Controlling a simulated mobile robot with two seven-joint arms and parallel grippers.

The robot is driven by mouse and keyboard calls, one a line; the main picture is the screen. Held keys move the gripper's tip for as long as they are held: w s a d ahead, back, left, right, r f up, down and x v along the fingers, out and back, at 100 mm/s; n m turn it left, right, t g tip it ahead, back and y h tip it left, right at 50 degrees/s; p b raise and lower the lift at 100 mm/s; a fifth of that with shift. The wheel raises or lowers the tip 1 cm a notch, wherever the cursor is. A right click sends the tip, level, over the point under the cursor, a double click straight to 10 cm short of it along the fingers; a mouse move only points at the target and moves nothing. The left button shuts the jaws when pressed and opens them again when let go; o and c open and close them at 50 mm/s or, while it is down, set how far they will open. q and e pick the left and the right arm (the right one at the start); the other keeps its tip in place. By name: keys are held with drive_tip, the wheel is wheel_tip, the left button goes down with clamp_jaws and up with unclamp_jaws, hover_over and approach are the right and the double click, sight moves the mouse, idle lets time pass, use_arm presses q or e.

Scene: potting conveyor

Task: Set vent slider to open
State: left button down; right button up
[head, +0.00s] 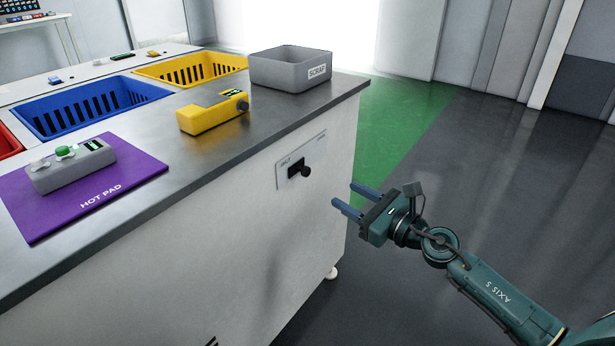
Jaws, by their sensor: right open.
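The vent slider is a pale plate (281,178) on the counter's white side panel, below the worktop edge. Small labels stand at the plate's left and right ends, too small to read surely. My right gripper (352,199) is to the right of the plate and a little lower in the picture. Its two blue fingers are apart, empty, and point left toward the panel. It does not touch the knob. My left gripper is out of view.
The grey worktop (215,145) overhangs the panel. On it are a grey SCRAP bin (275,73), a yellow device (212,113) and a purple hot pad (40,222) bearing a grey device. Blue (30,125) and yellow crates stand behind. The floor at right is clear.

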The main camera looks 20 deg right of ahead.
sight(308, 173)
drive_tip(key=x, duration=1.2)
drive_tip(key=shift+c, duration=0.4)
clamp_jaws()
